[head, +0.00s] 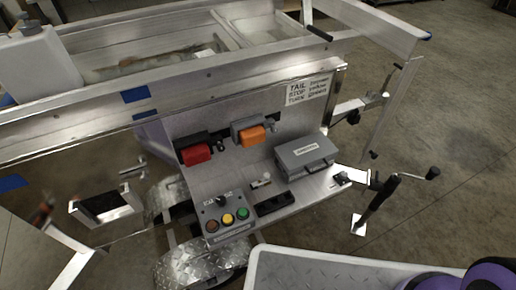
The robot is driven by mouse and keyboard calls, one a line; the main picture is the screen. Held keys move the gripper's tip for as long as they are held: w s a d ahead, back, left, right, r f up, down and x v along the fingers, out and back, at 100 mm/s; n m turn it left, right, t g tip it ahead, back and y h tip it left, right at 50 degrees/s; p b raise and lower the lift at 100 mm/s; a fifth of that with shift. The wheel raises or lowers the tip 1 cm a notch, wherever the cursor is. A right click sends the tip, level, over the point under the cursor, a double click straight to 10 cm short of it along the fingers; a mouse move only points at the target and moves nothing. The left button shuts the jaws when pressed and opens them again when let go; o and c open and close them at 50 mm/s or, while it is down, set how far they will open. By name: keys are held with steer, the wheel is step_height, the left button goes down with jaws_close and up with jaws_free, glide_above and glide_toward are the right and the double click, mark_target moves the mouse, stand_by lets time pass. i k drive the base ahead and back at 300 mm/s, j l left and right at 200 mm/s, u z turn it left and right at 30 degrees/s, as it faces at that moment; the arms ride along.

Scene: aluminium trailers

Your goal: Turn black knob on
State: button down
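The black knob (221,200) stands on the upper part of a small grey control box (229,232). The knob is small in the head view, and I cannot tell which way it points. White lettering beside it is too small to read. Below the knob are an orange-red button (212,225), a yellow button (228,219) and a green button (242,213) in a row. The box sits at the front left of a metal shelf on the trailer. My gripper is not in view.
A red light (196,154) and an orange light (252,136) are on the panel behind. A grey case (305,156) stands on the shelf to the right. Diamond-plate fenders (190,268) lie below left. A crank handle (433,173) sticks out right. Open floor (430,225) lies right.

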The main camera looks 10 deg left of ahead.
mark_target(220, 202)
steer(key=u, duration=1.35)
